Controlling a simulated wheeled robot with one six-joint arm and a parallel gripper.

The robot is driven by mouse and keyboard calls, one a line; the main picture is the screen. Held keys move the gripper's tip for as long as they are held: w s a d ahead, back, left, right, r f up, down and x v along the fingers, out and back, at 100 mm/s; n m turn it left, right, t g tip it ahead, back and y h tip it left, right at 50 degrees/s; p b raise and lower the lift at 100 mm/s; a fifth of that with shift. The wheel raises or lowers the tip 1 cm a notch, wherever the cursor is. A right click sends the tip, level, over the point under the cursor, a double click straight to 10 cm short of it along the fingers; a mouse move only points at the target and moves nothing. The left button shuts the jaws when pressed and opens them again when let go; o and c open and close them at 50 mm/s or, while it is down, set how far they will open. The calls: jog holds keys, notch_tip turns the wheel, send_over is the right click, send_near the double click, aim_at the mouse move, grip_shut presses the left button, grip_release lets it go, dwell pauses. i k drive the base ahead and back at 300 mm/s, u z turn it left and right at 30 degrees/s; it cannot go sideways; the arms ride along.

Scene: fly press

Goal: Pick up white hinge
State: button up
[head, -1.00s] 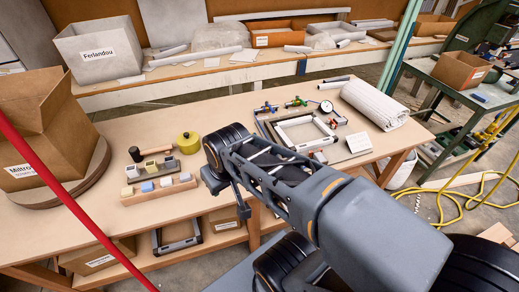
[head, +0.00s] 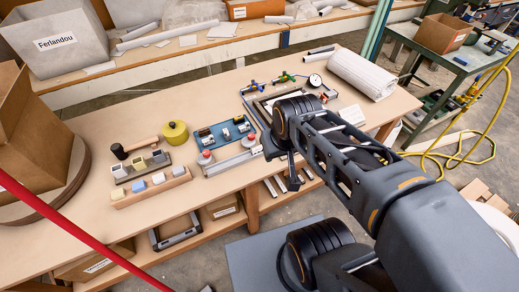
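I cannot make out with certainty which piece is the white hinge. A blue tray (head: 222,133) with small metallic fittings lies right of these racks. My gripper (head: 286,172) hangs at the end of my arm, over the table's front edge, right of the blue tray. It is small and dark, and its finger opening cannot be made out.
A silver rail (head: 233,162) with red knobs lies before the blue tray. A mallet (head: 135,148) and yellow pot (head: 175,133) stand behind the racks. A dark frame (head: 262,98) is partly hidden by my arm. Cardboard boxes stand at left, a white roll (head: 361,75) at right.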

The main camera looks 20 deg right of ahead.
aim_at(256, 150)
jog(key=u, duration=0.2)
jog(key=k, duration=0.25)
jog(key=u, duration=1.4)
jog(key=i, duration=0.5)
jog(key=z, duration=0.1)
